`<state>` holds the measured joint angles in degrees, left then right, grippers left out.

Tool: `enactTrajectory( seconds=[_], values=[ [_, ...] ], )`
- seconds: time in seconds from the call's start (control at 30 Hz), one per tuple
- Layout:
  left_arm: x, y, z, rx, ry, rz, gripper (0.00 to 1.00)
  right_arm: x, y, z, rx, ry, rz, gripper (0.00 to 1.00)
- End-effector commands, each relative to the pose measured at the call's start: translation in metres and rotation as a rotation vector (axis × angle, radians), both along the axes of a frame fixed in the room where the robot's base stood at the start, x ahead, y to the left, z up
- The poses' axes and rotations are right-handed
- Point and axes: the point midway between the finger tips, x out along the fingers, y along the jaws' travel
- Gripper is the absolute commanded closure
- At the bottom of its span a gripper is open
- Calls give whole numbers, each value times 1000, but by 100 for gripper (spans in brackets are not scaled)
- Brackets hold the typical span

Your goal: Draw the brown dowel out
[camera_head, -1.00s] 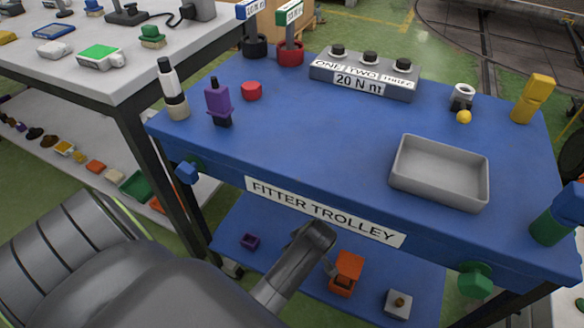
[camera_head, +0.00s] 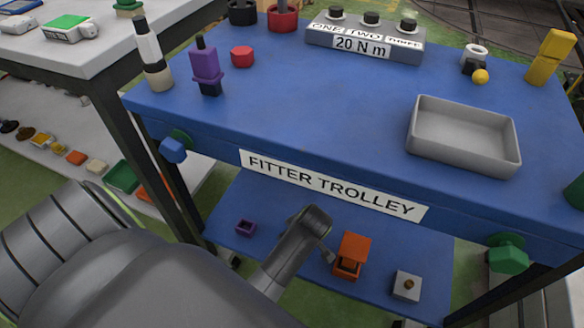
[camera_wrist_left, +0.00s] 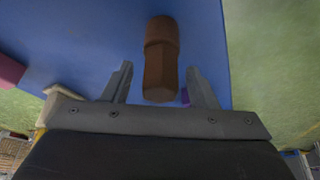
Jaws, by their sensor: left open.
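The brown dowel (camera_wrist_left: 161,62) shows in the left wrist view as a stout brown cylinder with a wider section at its far part. My left gripper (camera_wrist_left: 157,82) is open, and the dowel's near end lies between its two fingers. A gap shows on both sides, so the fingers do not grip it. In the head view my left arm reaches over the trolley's lower shelf (camera_head: 228,210). The gripper's fingers are not clear there, and I cannot make out the dowel. My right gripper is not in view.
The blue trolley top (camera_head: 310,120) holds a grey tray (camera_head: 465,160), a purple piece (camera_head: 206,65) and a grey button block (camera_head: 365,45). On the lower shelf are an orange holder (camera_head: 352,256), a grey block (camera_head: 406,288) and a purple socket (camera_head: 246,228).

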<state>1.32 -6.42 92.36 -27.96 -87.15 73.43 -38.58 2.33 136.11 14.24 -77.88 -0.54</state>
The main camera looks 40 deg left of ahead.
Motion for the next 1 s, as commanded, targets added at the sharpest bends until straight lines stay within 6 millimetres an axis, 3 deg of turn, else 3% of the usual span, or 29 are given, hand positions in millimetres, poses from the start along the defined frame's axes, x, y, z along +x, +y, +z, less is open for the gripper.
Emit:
enactTrajectory(
  seconds=[0.23, 0.6, 0.63, 0.83, 1.0],
  values=[
    [0, 0, 0, 0, 0, 0, 47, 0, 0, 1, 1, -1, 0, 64],
    [0, 0, 0, 0, 0, 0, 96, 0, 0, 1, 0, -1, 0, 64],
    [0, 0, 0, 0, 0, 0, 74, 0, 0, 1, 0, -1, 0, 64],
    [0, 0, 0, 0, 0, 0, 100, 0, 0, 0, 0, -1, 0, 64],
    [0, 0, 1, 0, 0, 0, 100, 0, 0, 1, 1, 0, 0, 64]
  ],
)
